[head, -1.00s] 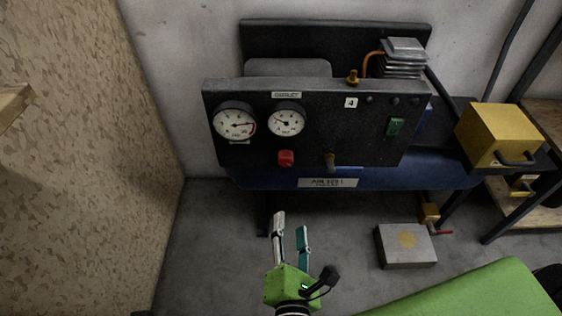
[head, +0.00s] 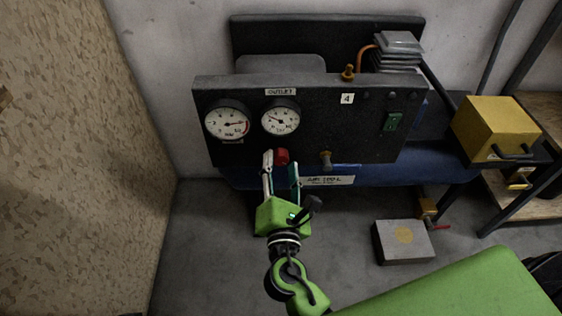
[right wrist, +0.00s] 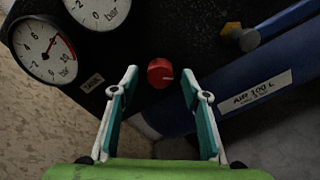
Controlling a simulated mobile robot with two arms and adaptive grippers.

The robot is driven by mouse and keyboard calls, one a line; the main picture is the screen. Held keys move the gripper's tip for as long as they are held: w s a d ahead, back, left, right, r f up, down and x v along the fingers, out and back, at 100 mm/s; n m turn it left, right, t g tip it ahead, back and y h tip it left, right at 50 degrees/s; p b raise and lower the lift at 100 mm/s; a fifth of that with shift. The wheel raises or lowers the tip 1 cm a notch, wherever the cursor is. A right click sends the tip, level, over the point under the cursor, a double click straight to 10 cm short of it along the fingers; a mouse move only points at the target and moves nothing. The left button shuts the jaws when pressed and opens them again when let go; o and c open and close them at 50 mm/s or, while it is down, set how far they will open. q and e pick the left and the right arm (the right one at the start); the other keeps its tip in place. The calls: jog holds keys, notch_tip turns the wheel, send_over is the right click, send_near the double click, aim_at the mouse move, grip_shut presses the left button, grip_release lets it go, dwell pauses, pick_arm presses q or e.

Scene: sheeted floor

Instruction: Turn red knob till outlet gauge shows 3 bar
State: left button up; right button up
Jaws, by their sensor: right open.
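The red knob (head: 282,156) is on the front of the black panel, below the outlet gauge (head: 281,121), a white dial under the label OUTLET. The gauge's needle points to the upper left; its exact reading is too small to tell. My right gripper (head: 281,167) is open and empty just in front of the knob. In the right wrist view, the red knob (right wrist: 160,73) with a pale mark shows in the gap between the two fingertips (right wrist: 160,80), with space on both sides. My left gripper is not in view.
A second gauge (head: 228,123) sits left of the outlet gauge. A blue tank (head: 400,170) runs below the panel (head: 240,155). A grey box (head: 403,242) lies on the floor. A chipboard wall (head: 80,150) stands at left.

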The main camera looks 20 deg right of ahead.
jog(key=shift+w+d, duration=0.2)
jog(key=shift+w, duration=0.5)
jog(key=c, duration=1.1)
jog(key=shift+m, duration=0.9)
jog(key=o, duration=1.1)
jog(key=shift+s, duration=0.15)
jog(key=v, duration=1.2)
